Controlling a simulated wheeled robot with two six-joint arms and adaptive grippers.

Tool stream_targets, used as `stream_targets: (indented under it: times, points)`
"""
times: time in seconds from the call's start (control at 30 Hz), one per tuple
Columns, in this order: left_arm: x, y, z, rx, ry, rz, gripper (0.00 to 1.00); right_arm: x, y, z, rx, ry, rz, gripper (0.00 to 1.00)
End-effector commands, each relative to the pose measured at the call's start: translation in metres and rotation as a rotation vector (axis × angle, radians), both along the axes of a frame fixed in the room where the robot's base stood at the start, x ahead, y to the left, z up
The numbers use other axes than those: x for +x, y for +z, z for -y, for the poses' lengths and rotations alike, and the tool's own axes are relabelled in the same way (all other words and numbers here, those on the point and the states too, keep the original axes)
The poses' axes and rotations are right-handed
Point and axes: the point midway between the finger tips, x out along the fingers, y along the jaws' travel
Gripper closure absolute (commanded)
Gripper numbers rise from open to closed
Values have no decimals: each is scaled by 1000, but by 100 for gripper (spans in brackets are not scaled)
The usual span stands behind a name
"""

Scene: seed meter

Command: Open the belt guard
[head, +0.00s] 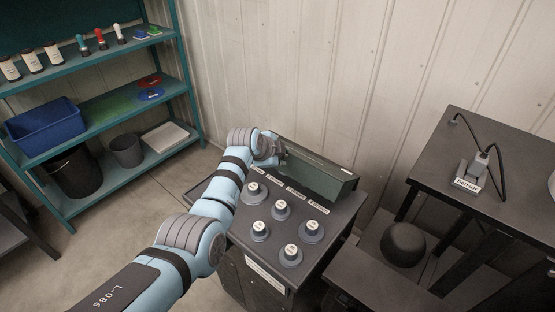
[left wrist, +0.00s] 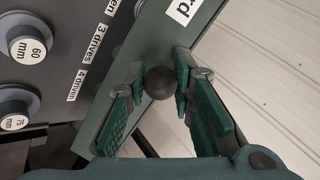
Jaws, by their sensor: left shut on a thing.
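The belt guard (head: 318,177) is a long dark green cover along the back edge of the dark machine top (head: 232,226). A white label sits near its right end. In the left wrist view the guard (left wrist: 158,45) runs diagonally, with a label ending in "rd". A round black knob (left wrist: 159,83) stands at the guard. My left gripper (head: 279,156) is at the guard's left end. Its green-padded fingers (left wrist: 160,86) are shut on the knob, one on each side. I cannot tell how far the guard is raised. My right gripper is not in view.
Several grey pulleys with white caps (head: 281,210) stand on the machine top in front of the guard. A dark table (head: 500,205) with a plugged-in device (head: 467,177) is at right. A teal shelf (head: 100,120) stands at left. A corrugated wall is close behind.

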Motion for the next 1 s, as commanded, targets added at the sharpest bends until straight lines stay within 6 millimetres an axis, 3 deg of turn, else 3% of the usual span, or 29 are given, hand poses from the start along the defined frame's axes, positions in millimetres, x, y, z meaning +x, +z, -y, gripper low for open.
stream_targets:
  times: [0.47, 0.5, 0.63, 1.0]
  points:
    - [1, 2, 1, 15, -1, -21, 100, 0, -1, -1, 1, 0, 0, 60]
    - [1, 2, 1, 14, -1, -22, 76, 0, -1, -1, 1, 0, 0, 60]
    - [2, 2, 1, 14, 0, -21, 56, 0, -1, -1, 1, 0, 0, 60]
    - [1, 5, 1, 14, -1, -17, 56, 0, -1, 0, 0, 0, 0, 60]
